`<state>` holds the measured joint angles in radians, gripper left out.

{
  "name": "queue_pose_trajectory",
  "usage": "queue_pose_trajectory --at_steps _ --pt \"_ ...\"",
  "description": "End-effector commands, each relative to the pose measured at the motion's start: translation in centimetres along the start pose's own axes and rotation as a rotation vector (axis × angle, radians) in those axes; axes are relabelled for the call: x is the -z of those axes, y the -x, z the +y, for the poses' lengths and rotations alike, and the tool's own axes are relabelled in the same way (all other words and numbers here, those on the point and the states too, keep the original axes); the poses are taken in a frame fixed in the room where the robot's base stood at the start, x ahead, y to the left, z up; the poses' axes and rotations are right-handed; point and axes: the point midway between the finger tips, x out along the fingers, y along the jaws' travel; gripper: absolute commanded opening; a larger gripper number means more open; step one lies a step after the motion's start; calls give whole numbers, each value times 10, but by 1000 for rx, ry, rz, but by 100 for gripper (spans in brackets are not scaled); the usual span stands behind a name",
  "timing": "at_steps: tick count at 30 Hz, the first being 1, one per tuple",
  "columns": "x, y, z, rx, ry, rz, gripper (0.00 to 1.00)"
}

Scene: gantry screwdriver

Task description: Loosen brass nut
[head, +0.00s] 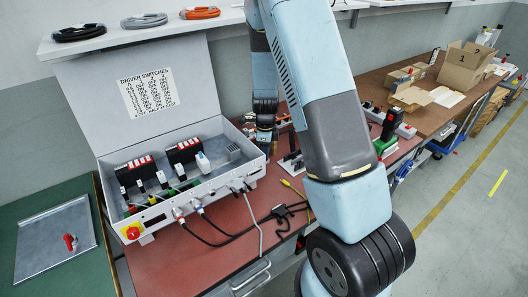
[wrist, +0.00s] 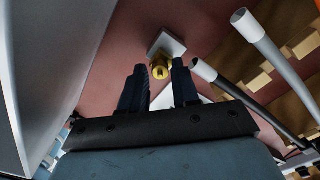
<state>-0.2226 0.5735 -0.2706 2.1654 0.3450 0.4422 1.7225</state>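The brass nut (wrist: 160,69) shows in the wrist view as a small yellow round piece at the foot of a pale square plate (wrist: 168,43). My gripper (wrist: 159,69) has its two dark fingers apart, one on each side of the nut in the picture. I cannot tell whether the fingers touch the nut or how much depth separates them. In the head view, the end of my arm (head: 265,118) reaches down behind the right side of the open grey switch box (head: 245,180). The nut cannot be made out there.
In the wrist view, grey rods (wrist: 262,45) and wooden slotted pieces (wrist: 285,100) lie to the right, and a large grey wall (wrist: 50,65) stands left. In the head view, cables (head: 250,225) lie on the red bench (head: 190,265) before the box.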

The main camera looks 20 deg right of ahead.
Motion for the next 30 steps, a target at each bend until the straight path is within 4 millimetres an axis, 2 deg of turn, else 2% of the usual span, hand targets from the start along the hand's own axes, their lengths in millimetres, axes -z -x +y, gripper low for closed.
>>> queue_pose_trajectory --at_steps 7,17,20,21,30 --pt "0 -1 0 0 0 0 30" --pt "0 0 0 -1 0 0 0" --pt "0 0 1 -1 0 0 0" --pt "-6 0 4 -1 3 0 0" --pt "0 -1 2 -4 50 0 0"
